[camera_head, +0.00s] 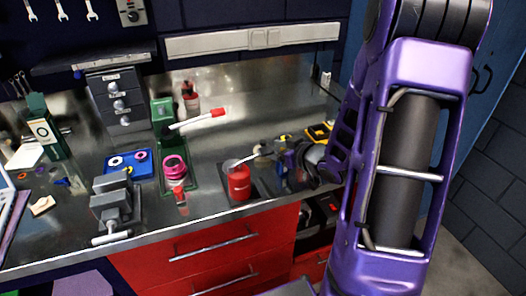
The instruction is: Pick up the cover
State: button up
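I cannot make out for certain which thing is the cover. My purple arm fills the right side of the view and reaches down to the bench. My gripper (287,160) seems to be at the right part of the bench, low over it, among small dark and yellow things. Its fingers are too small and dark to show whether they are open or shut, or whether anything is between them. A yellow and black item (319,132) lies just behind it.
On the metal bench (225,147) stand a grey vise (115,205), a blue tray (128,164), a pink roll (175,168), a green stand (163,117) and a small drawer unit (117,100). Red drawers (205,248) are below. The bench's back middle is fairly clear.

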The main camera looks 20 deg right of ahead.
aim_at(265, 143)
jog(key=shift+r+x, duration=0.15)
jog(key=shift+x, duration=1.2)
jog(key=shift+r+x, duration=0.15)
jog(key=shift+x, duration=1.2)
jog(key=shift+w+d, duration=0.15)
jog(key=shift+d, duration=0.05)
grip_shut()
